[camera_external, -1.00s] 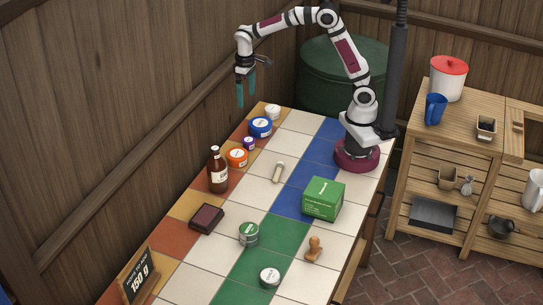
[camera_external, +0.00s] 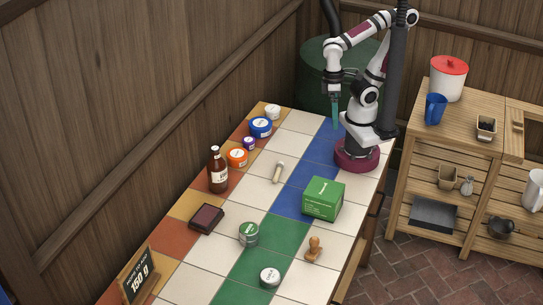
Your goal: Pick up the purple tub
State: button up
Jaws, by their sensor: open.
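The purple tub (camera_external: 249,143) is small, with a pale lid, and stands on the orange tiles at the far left side of the table. It sits between a larger blue tub (camera_external: 260,127) behind it and an orange tub (camera_external: 237,158) in front of it, close to both. My gripper (camera_external: 336,112) has teal fingers pointing down. It is open and empty, above the far end of the table near my base, well to the right of the purple tub.
A white tub (camera_external: 272,111) stands behind the blue one. A brown bottle (camera_external: 217,170) rises in front of the orange tub. A green box (camera_external: 323,199), a green tin (camera_external: 249,234) and a wooden stamp (camera_external: 314,249) stand nearer. White tiles right of the tubs are mostly clear.

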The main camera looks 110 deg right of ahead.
jog(key=c, duration=0.4)
jog(key=shift+o, duration=0.2)
jog(key=w+a+n+t, duration=0.3)
jog(key=w+n+t, duration=0.55)
jog(key=w, duration=1.35)
jog(key=n+g+h, duration=0.2)
jog(key=n+h, duration=0.9)
jog(key=n, duration=0.4)
send_near(244, 140)
jog(key=a, duration=0.7)
jog(key=shift+w+a+f, duration=0.1)
jog(key=shift+w+f, duration=0.2)
jog(key=shift+f, duration=0.05)
jog(key=s+d+n+h, duration=0.1)
jog(key=n, duration=0.1)
jog(key=s+d+n+h, duration=0.1)
jog(key=s+d+n, duration=0.1)
jog(key=n, duration=0.1)
jog(key=shift+h, duration=0.3)
jog(key=x, duration=1)
jog(key=shift+s+d+r, duration=0.1)
jog(key=shift+s+d, duration=0.1)
jog(key=shift+d, duration=0.05)
jog(key=shift+n, duration=0.25)
jog(key=x, duration=0.5)
jog(key=shift+w+d+f, duration=0.15)
jog(key=shift+w+f, duration=0.1)
jog(key=shift+f, duration=0.15)
